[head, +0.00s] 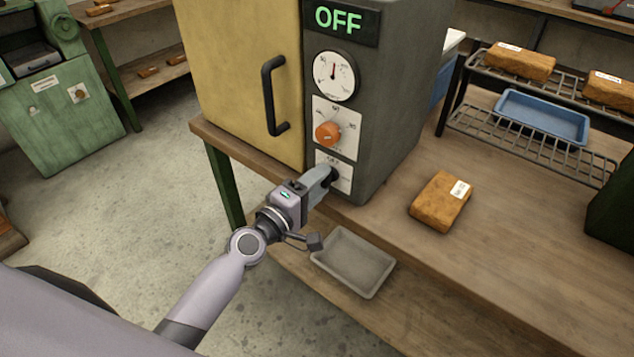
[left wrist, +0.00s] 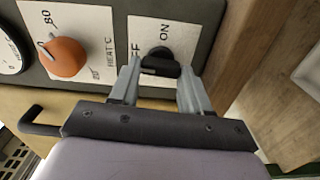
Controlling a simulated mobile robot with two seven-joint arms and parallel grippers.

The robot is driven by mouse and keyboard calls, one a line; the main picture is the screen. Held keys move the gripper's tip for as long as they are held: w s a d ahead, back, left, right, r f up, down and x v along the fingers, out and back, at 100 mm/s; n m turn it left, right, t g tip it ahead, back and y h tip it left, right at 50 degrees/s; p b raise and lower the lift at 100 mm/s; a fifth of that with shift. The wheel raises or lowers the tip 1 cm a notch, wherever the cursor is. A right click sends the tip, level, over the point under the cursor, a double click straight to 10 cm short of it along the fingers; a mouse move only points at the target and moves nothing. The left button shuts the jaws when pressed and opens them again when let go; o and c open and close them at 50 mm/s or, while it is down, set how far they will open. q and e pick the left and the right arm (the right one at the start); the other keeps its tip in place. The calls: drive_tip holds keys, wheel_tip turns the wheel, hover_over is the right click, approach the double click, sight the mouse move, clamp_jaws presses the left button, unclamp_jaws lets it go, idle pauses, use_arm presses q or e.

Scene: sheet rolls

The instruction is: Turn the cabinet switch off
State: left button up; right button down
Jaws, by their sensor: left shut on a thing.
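The cabinet (head: 385,120) has a yellow door and a dark grey side panel, and its display (head: 341,19) reads OFF in green. The switch is a black knob (left wrist: 160,63) on a white plate marked OFF and ON, low on the panel. My left gripper (head: 325,178) reaches the switch from the front. In the left wrist view its two fingers (left wrist: 159,78) stand either side of the knob, shut on it. In the head view the gripper hides most of the knob. My right gripper is not in view.
Above the switch are an orange heat knob (head: 328,133) and a round gauge (head: 334,76). A black door handle (head: 270,96) is to the left. A wrapped brown block (head: 441,201) lies on the bench to the right. A grey tray (head: 353,262) sits on the lower shelf.

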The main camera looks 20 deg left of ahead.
use_arm(q)
drive_tip(key=shift+n, duration=0.3)
drive_tip(key=o, duration=1.1)
drive_tip(key=shift+c, duration=0.2)
drive_tip(key=v, duration=0.7)
drive_tip(key=shift+s, duration=0.1)
drive_tip(key=s+a+f+m+g+y+p, duration=0.1)
drive_tip(key=s+f+m+g+y, duration=0.3)
drive_tip(key=s+f+m, duration=1)
drive_tip(key=s+m+g+p, duration=0.1)
drive_tip(key=s+m+g, duration=0.1)
drive_tip(key=s, duration=0.1)
drive_tip(key=shift+s+a+f+g, duration=0.15)
drive_tip(key=shift+a+f+g, duration=0.15)
drive_tip(key=shift+f, duration=0.1)
